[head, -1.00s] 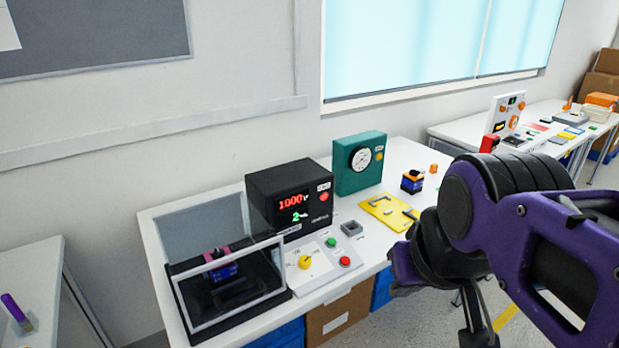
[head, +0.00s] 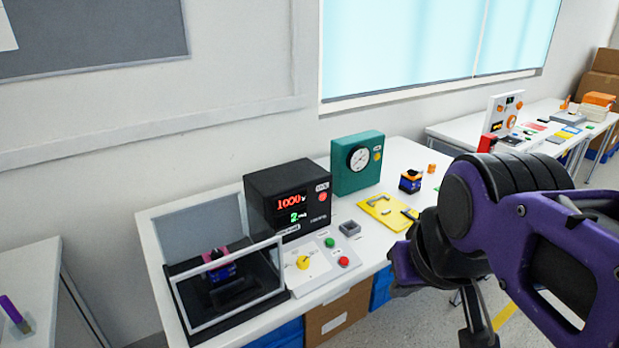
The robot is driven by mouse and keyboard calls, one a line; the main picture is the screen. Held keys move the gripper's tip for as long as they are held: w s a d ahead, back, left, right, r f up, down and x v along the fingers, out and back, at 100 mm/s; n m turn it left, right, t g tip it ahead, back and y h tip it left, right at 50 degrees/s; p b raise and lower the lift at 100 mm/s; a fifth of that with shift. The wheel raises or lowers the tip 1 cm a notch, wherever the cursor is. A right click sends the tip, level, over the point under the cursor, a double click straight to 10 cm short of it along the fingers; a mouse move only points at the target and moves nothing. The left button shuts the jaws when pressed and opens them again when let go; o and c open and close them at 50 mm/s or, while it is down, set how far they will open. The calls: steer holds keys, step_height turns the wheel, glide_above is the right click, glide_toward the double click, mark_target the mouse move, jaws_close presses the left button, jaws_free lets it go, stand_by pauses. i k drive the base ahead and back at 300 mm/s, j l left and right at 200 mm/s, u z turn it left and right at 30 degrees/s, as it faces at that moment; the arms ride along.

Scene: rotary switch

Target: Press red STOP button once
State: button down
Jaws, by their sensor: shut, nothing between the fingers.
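A red button (head: 343,261) sits on the white control panel (head: 318,276) at the front of the table, below a green button (head: 329,242) and right of a yellow rotary knob (head: 303,263). A second red button (head: 322,197) is on the front of the black tester box (head: 262,187), which shows a red "1000" and a smaller green reading. Labels by the buttons are too small to read. My purple and black arm fills the right side, apart from both buttons. My gripper's fingers cannot be made out in this view.
A clear-walled box (head: 190,310) holding a dark device stands left of the panel. A teal gauge box (head: 342,174), a yellow tray (head: 375,203), a small grey block (head: 350,228) and a blue-orange part (head: 410,183) share the table. Another table stands farther right.

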mark_target(343, 261)
steer(key=z, duration=1.85)
steer(key=k+j, duration=0.35)
steer(key=j, duration=0.15)
steer(key=k+l+z, duration=0.1)
steer(key=k+l, duration=0.35)
steer(key=k+l+z, duration=0.25)
steer(key=i+j+u, duration=0.4)
steer(key=i+j, duration=0.3)
